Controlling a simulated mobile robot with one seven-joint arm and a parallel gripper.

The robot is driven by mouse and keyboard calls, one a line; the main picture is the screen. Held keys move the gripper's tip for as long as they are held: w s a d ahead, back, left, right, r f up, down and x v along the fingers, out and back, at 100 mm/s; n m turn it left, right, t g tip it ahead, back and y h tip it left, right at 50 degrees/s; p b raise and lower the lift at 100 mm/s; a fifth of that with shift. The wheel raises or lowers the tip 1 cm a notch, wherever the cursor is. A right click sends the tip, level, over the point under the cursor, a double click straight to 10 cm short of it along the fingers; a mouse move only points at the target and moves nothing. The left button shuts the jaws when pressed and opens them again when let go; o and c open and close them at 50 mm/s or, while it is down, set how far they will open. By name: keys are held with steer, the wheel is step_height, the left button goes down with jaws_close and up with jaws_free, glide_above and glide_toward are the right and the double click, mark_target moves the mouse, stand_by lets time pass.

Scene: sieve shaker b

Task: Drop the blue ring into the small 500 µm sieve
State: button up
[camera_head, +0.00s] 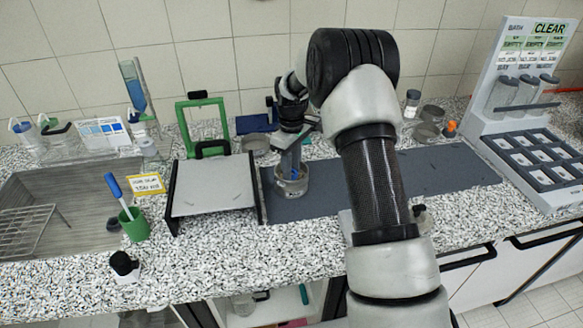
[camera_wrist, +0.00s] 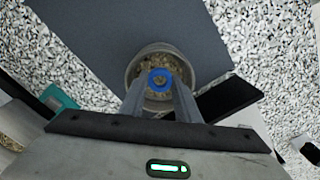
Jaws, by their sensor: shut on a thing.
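The blue ring (camera_wrist: 160,80) is between the fingertips of my gripper (camera_wrist: 160,88) in the wrist view. My gripper is shut on it. Behind the ring in that view is a small round metal sieve (camera_wrist: 133,69) with brownish, grainy contents. In the head view my gripper (camera_head: 291,158) points down over this sieve (camera_head: 292,187), which stands on the dark mat. The gap between the ring and the sieve is hard to judge.
The dark mat (camera_head: 330,205) has free room around the sieve. A grey board (camera_head: 213,187) and green frame (camera_head: 205,112) stand to the left. More round metal pans (camera_head: 427,131) stand at the back right. A sample rack (camera_head: 540,160) stands far right.

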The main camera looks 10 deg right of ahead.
steer(key=shift+f, duration=0.1)
steer(key=o, duration=1)
